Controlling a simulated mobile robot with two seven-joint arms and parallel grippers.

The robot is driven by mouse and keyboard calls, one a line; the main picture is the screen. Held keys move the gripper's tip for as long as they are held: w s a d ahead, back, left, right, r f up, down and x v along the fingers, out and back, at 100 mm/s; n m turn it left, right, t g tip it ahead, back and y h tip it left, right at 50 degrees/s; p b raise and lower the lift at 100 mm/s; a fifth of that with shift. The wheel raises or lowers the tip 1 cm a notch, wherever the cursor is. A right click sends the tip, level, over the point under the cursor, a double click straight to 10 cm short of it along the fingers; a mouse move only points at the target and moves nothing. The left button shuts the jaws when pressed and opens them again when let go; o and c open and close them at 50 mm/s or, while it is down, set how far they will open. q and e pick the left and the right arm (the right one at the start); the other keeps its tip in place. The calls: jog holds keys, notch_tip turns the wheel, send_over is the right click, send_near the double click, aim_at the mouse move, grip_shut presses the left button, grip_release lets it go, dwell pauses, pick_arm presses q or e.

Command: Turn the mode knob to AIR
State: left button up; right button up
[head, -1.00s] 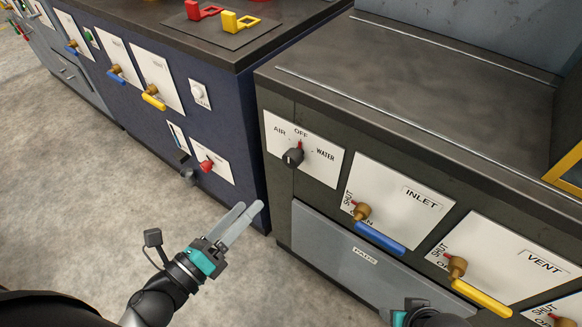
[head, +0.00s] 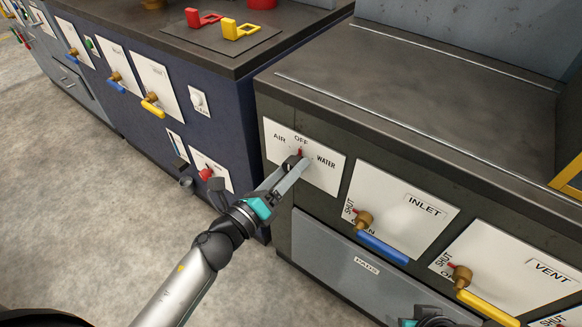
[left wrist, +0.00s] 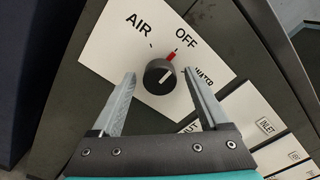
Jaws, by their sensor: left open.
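The mode knob (head: 291,162) is a dark round knob on a white plate (head: 325,178) marked AIR, OFF and WATER, on the front of the dark cabinet. It shows whole in the left wrist view (left wrist: 159,78). Its red mark lies toward OFF. AIR is printed to the left of OFF. My left gripper (head: 292,170) is at the plate with its fingers open; in the left wrist view the fingertips (left wrist: 159,74) stand on either side of the knob, with gaps visible. Contact does not show. My right gripper (head: 430,319) shows only partly at the bottom edge; its fingers cannot be made out.
Right of the knob, the INLET valve (head: 381,247) has a blue lever and the VENT valve (head: 487,304) a yellow one. A grey drawer (head: 335,262) lies below. A blue cabinet (head: 235,120) stands close on the left, with a red knob (head: 206,174).

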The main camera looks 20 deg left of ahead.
pick_arm(q)
jog(key=shift+w+d, duration=0.2)
jog(key=shift+w, duration=0.35)
jog(key=shift+c, duration=0.2)
grip_shut()
